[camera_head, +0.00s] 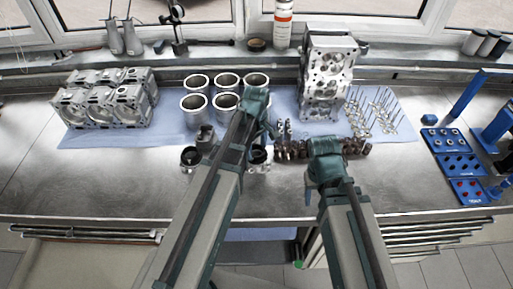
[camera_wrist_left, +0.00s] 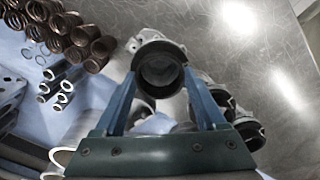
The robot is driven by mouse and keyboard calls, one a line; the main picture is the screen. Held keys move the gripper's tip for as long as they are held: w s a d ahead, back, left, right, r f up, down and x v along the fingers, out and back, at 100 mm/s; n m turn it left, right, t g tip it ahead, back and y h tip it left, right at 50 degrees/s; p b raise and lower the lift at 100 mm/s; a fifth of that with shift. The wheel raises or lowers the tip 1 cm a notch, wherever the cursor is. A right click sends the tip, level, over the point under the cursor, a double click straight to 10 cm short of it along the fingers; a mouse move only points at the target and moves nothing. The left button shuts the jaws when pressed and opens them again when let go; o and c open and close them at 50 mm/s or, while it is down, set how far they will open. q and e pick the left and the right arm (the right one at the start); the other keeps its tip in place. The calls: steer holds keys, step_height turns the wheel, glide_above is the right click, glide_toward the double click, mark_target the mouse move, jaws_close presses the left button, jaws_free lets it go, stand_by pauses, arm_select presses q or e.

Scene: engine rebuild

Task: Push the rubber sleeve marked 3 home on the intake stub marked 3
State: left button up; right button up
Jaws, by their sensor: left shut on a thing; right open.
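My left gripper (camera_head: 266,132) reaches down in front of the cylinder liners. In the left wrist view its two blue fingers (camera_wrist_left: 160,78) are shut on a black rubber sleeve (camera_wrist_left: 162,64), seen end-on. A pale metal part, perhaps the intake stub (camera_wrist_left: 150,36), shows just beyond the sleeve. I cannot tell how far the sleeve sits on it. In the head view the black sleeve (camera_head: 257,154) shows beside the left arm, above bright metal. No number 3 is legible. My right gripper (camera_head: 323,172) is open, over the bench right of the sleeve; its fingertips are mostly hidden.
Another black sleeve (camera_head: 190,155) stands left of my left arm, and dark round openings (camera_wrist_left: 248,131) line up beside the held one. Copper-brown springs (camera_head: 290,150) lie close to the right gripper. Liners (camera_head: 195,104) and a cylinder head (camera_head: 327,80) stand behind. The front bench strip is clear.

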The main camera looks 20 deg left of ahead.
arm_select(q)
steer(key=shift+f, duration=0.25)
steer(key=o, duration=1.3)
steer(key=shift+r, duration=0.1)
step_height(320, 180, up, 7)
steer(key=p, duration=0.7)
steer(key=shift+r, duration=0.2)
